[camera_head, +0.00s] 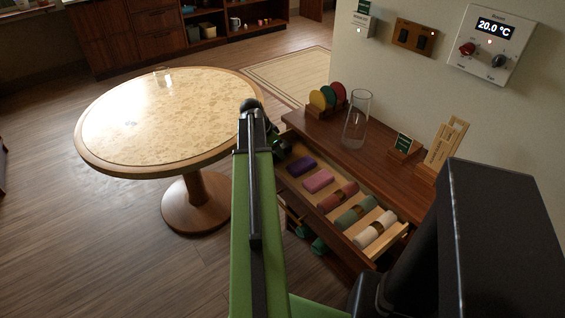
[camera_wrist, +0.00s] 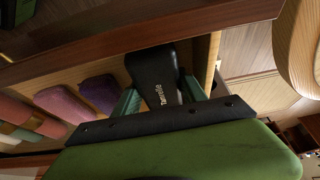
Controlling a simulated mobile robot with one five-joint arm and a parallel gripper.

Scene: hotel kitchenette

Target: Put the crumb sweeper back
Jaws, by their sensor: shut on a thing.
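The crumb sweeper (camera_wrist: 155,72) is a black block with pale lettering, seen in the wrist view. My gripper (camera_wrist: 160,95) is shut on it, one green finger on each side. The sweeper is at the far end of the open drawer (camera_head: 401,236), beside a dark purple folded cloth (camera_wrist: 101,93) and close to the drawer's pale end wall (camera_wrist: 211,62). I cannot tell whether it touches the drawer floor. In the head view my gripper (camera_head: 281,146) is a dark shape at the drawer's far end, partly behind my green arm, and the sweeper cannot be made out.
The drawer also holds a pink cloth (camera_head: 318,181) and red (camera_head: 338,196), green (camera_head: 356,211) and white (camera_head: 376,229) rolls. The cabinet top (camera_head: 330,132) above carries a glass vase (camera_head: 357,120), coasters (camera_head: 328,97) and small signs (camera_head: 403,145). A round table (camera_head: 160,115) stands left.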

